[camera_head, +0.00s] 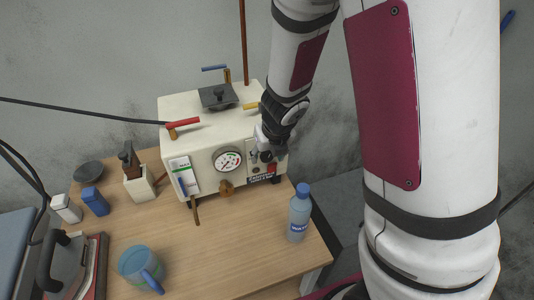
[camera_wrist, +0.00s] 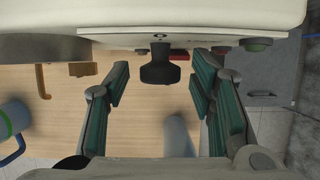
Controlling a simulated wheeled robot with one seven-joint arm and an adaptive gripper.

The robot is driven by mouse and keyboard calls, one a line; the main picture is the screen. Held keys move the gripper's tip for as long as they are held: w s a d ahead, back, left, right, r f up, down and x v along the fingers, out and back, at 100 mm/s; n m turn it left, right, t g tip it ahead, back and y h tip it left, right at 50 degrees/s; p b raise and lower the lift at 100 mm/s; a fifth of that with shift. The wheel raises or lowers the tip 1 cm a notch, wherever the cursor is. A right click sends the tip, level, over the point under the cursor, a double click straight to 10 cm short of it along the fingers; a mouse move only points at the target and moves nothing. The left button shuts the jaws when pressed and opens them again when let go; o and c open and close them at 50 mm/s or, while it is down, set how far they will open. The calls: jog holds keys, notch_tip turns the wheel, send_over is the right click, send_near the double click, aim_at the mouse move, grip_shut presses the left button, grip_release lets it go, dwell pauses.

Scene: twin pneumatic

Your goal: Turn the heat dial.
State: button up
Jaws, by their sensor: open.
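A cream machine (camera_head: 210,122) stands at the back of the wooden table. The black knob (camera_head: 266,156) on the right of its front panel looks like the heat dial; its label is unreadable. In the wrist view the knob (camera_wrist: 159,66) sticks out from the panel, between and slightly beyond the fingertips. My gripper (camera_wrist: 161,82) is open and empty, with a gap on both sides of the knob and no visible contact. In the head view my gripper (camera_head: 270,146) is at the panel's right side, partly covering it.
A round gauge (camera_head: 227,160) and a brass fitting (camera_head: 226,188) are left of the knob. A red switch (camera_head: 272,168) is just below it. A water bottle (camera_head: 299,212) stands near the table's right edge. A blue mug (camera_head: 139,265) is at front left. Mid-table is clear.

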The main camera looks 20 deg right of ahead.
jog(key=c, duration=1.1)
jog(key=shift+d, duration=0.1)
